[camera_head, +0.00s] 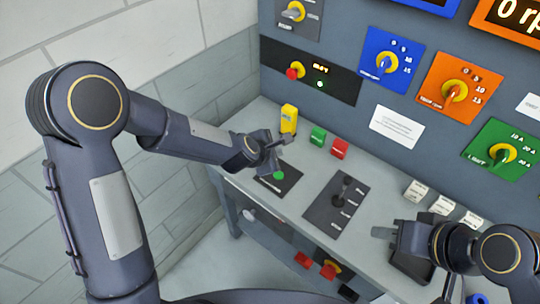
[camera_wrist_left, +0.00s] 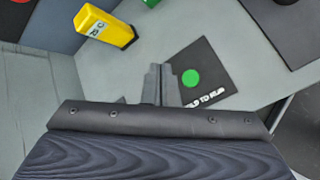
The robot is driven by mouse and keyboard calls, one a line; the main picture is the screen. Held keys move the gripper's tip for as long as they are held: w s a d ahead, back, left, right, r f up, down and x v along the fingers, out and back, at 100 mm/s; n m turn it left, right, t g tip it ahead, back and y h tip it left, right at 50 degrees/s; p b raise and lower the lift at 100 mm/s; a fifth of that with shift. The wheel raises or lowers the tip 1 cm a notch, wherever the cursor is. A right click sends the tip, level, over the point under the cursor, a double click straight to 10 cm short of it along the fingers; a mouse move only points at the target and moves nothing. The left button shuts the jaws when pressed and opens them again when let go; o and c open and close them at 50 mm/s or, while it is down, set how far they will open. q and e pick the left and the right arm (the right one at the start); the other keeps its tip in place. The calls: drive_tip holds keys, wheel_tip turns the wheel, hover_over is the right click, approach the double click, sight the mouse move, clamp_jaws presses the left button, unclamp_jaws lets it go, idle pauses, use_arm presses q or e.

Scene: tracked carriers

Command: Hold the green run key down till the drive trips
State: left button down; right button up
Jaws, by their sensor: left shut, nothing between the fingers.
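The green run key (camera_head: 279,176) is a round green button on a dark plate on the bench. It also shows in the left wrist view (camera_wrist_left: 191,78), with white lettering ending in "TO RUN" below it. My left gripper (camera_head: 273,158) is shut and empty, just above and beside the key. In the left wrist view its fingertips (camera_wrist_left: 160,80) appear just left of the green disc, which stays uncovered. I cannot tell their height above the plate. An orange display (camera_head: 515,18) at upper right reads "0 rp", cut off by the frame. My right gripper (camera_head: 382,233) is over the bench at right; its opening is unclear.
A yellow block (camera_head: 289,119) stands behind the key, with green (camera_head: 318,136) and red (camera_head: 340,148) blocks to its right. A dark lever plate (camera_head: 336,205) lies right of the key. The panel behind carries several knobs. White labelled blocks (camera_head: 442,205) stand near my right arm.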

sight(276, 177)
use_arm(q)
drive_tip(key=shift+w+d+f+n, duration=0.2)
drive_tip(key=shift+w+f+n, duration=0.2)
drive_tip(key=shift+w, duration=0.1)
use_arm(e)
drive_tip(key=shift+w+a+r, duration=0.2)
drive_tip(key=shift+w+r, duration=0.05)
drive_tip(key=shift+w, duration=0.1)
use_arm(q)
drive_tip(key=shift+f, duration=0.15)
use_arm(e)
drive_tip(key=shift+f, duration=0.1)
